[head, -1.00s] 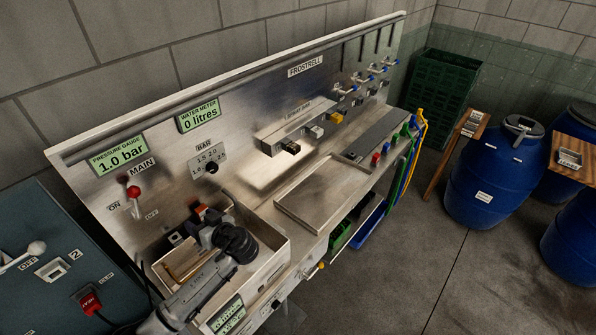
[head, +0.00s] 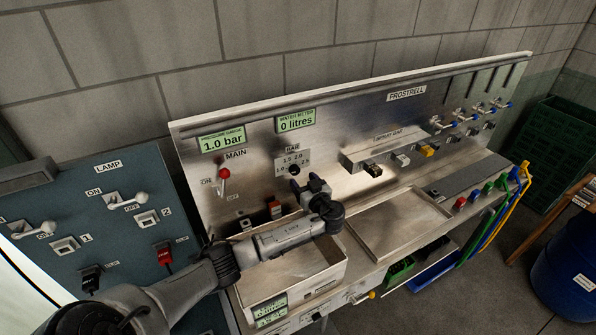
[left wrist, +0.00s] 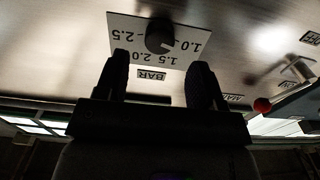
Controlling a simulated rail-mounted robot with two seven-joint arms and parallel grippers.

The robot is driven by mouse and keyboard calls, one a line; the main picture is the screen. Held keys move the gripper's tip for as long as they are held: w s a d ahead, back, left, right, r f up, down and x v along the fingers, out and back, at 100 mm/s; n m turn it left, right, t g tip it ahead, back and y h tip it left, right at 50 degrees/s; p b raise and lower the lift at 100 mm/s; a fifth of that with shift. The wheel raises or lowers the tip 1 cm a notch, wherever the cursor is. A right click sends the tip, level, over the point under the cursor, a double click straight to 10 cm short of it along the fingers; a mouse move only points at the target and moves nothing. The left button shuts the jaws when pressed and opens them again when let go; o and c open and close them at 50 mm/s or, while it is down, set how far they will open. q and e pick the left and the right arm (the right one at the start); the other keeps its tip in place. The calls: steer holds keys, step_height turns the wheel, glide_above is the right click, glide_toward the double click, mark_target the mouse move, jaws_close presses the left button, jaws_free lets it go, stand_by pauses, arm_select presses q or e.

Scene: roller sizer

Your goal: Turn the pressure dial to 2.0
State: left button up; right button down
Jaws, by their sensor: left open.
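The pressure dial (head: 295,170) is a small black knob on a white plate marked BAR, 1.0, 1.5, 2.0 and 2.5, on the steel panel. In the left wrist view the knob (left wrist: 160,35) and its numbers appear upside down; I cannot clearly tell where it points. The pressure gauge (head: 222,140) reads 1.0 bar. My left gripper (head: 304,184) is open and empty, just in front of and below the dial. In the left wrist view its fingers (left wrist: 160,68) are spread, with the knob beyond the gap between them. My right gripper is out of view.
The red-knobbed MAIN lever (head: 224,178) stands left of the dial. The water meter (head: 296,121) reads 0 litres. A steel basin (head: 335,272) lies below my left arm, and a shallow tray (head: 430,215) is to its right. The spray bar unit (head: 355,162) juts out at right.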

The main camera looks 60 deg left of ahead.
mark_target(296, 172)
arm_select(q)
steer(key=shift+w+a+p, duration=0.2)
steer(key=shift+a+p, duration=0.25)
steer(key=shift+a, duration=1.9)
steer(key=shift+c, duration=0.3)
steer(key=c, duration=0.9)
